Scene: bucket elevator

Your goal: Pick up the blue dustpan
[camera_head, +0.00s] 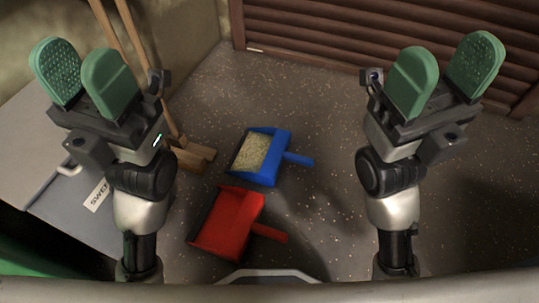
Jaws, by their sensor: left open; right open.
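The blue dustpan (283,148) lies on the speckled floor in the middle of the head view. Pale, grainy material fills its pan, and its short handle points right. My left gripper (80,75) is raised at the upper left, with its green finger pads apart and nothing between them. My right gripper (442,76) is raised at the upper right, also open and empty. Both grippers are well apart from the dustpan.
A red dustpan (228,221) lies just in front of the blue one. A wooden broom (193,156) stands at the left, beside a grey box (45,150) with a partly readable label. A brown slatted panel (350,35) closes the back. Floor right of the dustpans is clear.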

